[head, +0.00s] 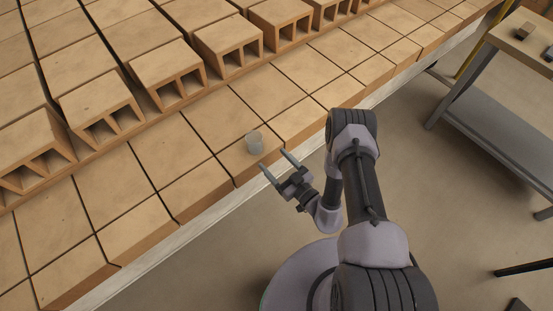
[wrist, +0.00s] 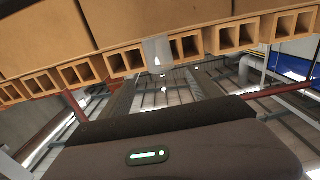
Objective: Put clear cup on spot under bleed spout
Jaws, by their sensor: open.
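A small clear greyish cup (head: 255,143) stands upright on the lower layer of tan bricks, near their front edge. It appears to show also in the wrist view as a pale grey shape (wrist: 157,51) in front of the hollow bricks. My gripper (head: 274,160) is open and empty. Its two fingers point toward the cup from the lower right, a short way apart from it. I cannot make out a bleed spout or a spot under it in either view.
A raised row of hollow bricks (head: 228,43) runs behind the cup, with openings facing front. Flat bricks (head: 180,193) lie around the cup. A table (head: 524,42) with small blocks stands at the right. Grey floor (head: 430,190) lies open between.

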